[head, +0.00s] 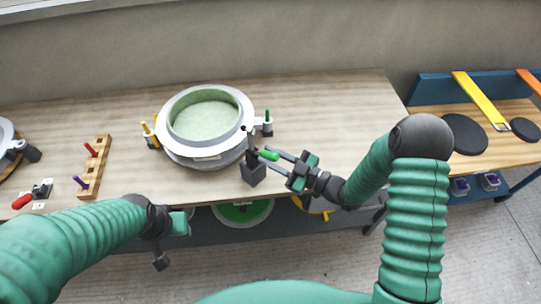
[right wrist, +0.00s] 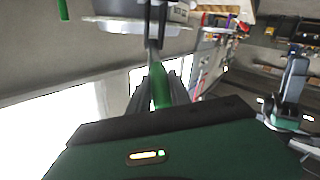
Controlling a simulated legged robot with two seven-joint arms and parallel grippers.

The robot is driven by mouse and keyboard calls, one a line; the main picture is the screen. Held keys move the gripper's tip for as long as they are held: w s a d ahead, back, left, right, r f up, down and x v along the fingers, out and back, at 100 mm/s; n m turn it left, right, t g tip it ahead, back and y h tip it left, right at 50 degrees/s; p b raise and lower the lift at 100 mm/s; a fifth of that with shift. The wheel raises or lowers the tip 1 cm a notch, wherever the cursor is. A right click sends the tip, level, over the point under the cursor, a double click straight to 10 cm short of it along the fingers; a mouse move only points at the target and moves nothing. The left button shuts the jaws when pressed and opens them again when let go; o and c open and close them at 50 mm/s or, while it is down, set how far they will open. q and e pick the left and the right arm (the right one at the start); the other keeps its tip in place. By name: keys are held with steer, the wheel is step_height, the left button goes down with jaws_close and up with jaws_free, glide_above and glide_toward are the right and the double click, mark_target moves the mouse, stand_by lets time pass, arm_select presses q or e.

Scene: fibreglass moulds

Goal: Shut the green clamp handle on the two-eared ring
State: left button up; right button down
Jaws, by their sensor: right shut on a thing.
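The two-eared ring (head: 243,103) is a pale grey round mould part with a green inside, lying on the wooden bench. One ear with yellow pins (head: 147,128) is at its left, another with a green pin (head: 267,115) at its right. A dark clamp (head: 253,173) stands at its front right. Its green handle (head: 268,155) points toward my right gripper (head: 273,154), which is shut on it. In the right wrist view the green handle (right wrist: 158,86) lies between the dark fingers. My left gripper (head: 170,225) is low at the bench's front edge; its fingers are unclear.
A wooden peg rack (head: 96,165) with red and purple pegs and a red-handled clamp (head: 35,194) lie at the left. Another bench (head: 500,143) at the right holds dark discs and a yellow strip. The bench behind the ring is clear.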

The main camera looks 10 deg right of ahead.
mark_target(263, 151)
steer(key=r+p, duration=0.1)
steer(key=p, duration=0.1)
steer(key=r+g+h+p, duration=0.1)
steer(key=p, duration=0.1)
steer(key=w+r+p, duration=0.1)
steer(key=p, duration=0.1)
steer(key=shift+a+r+g+h, duration=0.15)
steer(key=shift+a+g+h, duration=0.15)
steer(key=shift+a, duration=0.05)
steer(key=g+h+p, duration=0.1)
steer(key=p, duration=0.1)
steer(key=w+a+m+p, duration=0.1)
steer(key=p, duration=0.2)
steer(key=shift+r+g+h, duration=0.35)
steer(key=shift+g+h, duration=0.05)
steer(key=shift+w+a+f+h+p, duration=0.2)
steer(key=shift+w+h+p, duration=0.1)
steer(key=shift+p, duration=0.2)
steer(key=shift+d+f, duration=0.1)
steer(key=c, duration=1.6)
jaws_free()
steer(key=o, duration=0.4)
steer(key=shift+f+g, duration=0.1)
steer(key=shift+g, duration=0.2)
